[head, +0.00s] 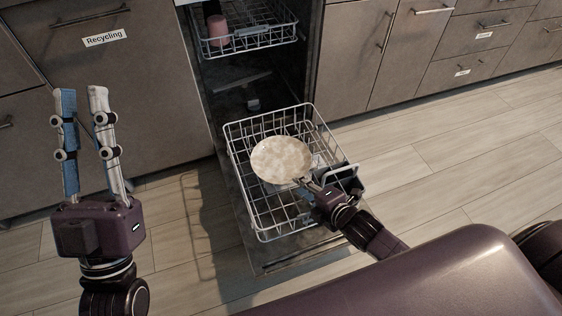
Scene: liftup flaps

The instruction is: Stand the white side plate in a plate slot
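The white side plate (281,158) is a round, mottled pale plate over the lower dishwasher rack (268,236). Its face is turned up toward the camera, and whether it touches the rack's wires is hard to tell. My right gripper (303,183) is at the plate's lower right edge, with its fingertips at the rim and seemingly closed on it; the far side of the grip is hidden. My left gripper (82,92) is raised at the left, away from the rack, its two fingers apart and empty. The slots under the plate are hidden.
The upper rack (270,36) holds a pink cup (217,28). The open dishwasher door (300,256) lies under the lower rack. A dark basket (346,178) sits at the rack's right side. Cabinets (130,80) stand on both sides. The wooden floor (450,150) is clear at the right.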

